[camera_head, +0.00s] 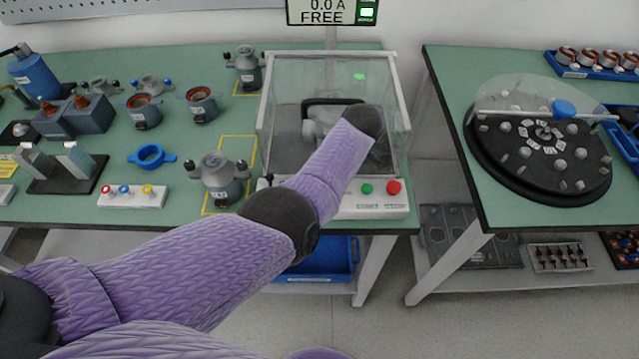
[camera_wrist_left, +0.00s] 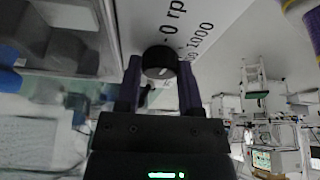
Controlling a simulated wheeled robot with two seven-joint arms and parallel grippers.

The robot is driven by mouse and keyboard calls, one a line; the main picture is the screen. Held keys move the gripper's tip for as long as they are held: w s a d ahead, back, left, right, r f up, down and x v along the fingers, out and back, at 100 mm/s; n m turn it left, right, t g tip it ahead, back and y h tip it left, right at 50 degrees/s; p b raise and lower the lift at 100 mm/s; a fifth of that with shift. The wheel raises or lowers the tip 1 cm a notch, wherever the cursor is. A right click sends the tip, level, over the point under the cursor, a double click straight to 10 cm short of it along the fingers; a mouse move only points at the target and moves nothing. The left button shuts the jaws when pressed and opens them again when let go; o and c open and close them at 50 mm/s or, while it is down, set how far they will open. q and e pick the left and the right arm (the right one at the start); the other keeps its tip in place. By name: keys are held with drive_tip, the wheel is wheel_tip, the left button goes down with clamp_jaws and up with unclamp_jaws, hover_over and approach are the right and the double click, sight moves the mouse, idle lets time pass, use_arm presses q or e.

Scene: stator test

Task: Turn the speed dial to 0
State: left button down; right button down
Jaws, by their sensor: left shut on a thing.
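The speed dial is a round black knob (camera_wrist_left: 160,60) on a pale panel in the left wrist view. Printed beside it are "0 rp…", cut off by the frame edge, and "1000". A small pale mark shows on the knob; I cannot tell which number it points at. My left gripper (camera_wrist_left: 160,82) is shut on the knob, with one dark finger on each side. In the head view my left arm reaches across the clear test box (camera_head: 262,112) and hides the gripper and dial. My right gripper is in neither view.
The test box base has a green button (camera_head: 367,188) and a red button (camera_head: 393,187). A display (camera_head: 330,10) above reads 0.0 A and FREE. A motor housing (camera_head: 220,178) stands just left of the box. A gap separates the right table (camera_head: 450,75).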

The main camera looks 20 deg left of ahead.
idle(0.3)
use_arm(q)
drive_tip(key=shift+c, duration=1.2)
unclamp_jaws()
drive_tip(key=shift+r, duration=0.1)
